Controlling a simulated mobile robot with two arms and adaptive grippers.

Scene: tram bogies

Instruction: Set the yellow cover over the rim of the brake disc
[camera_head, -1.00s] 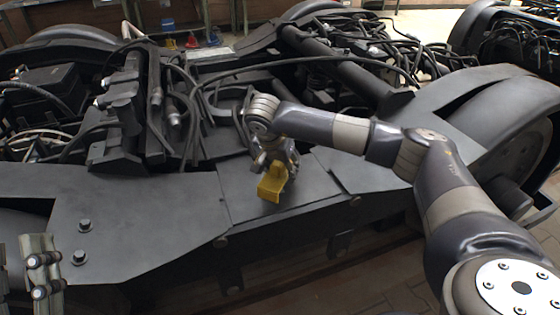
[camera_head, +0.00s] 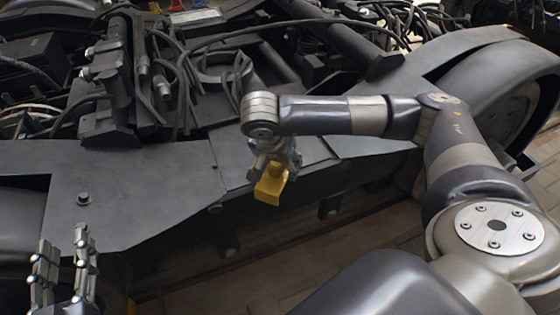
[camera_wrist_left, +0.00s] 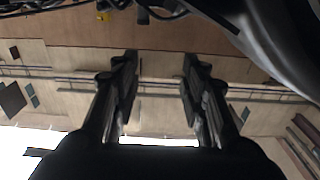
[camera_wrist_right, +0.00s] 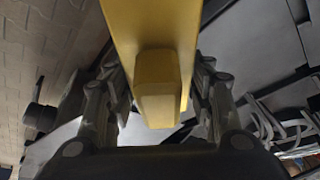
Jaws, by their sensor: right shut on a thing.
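The yellow cover (camera_head: 270,186) is a small block-like piece held by my right gripper (camera_head: 274,158), over the front edge of the dark bogie frame. In the right wrist view the cover (camera_wrist_right: 155,45) sits between the two fingers (camera_wrist_right: 160,105), with its blunt knob toward the palm. My left gripper (camera_head: 62,262) is at the lower left of the head view, fingers apart and empty. In the left wrist view its fingers (camera_wrist_left: 160,85) also stand apart with nothing between them. I cannot pick out the brake disc in any view.
The bogie frame (camera_head: 130,185) spans the view, with cables and pipes (camera_head: 185,95) behind its front plate. A large wheel (camera_head: 505,110) stands at the right. The tiled floor (camera_head: 235,290) in front of the frame is clear.

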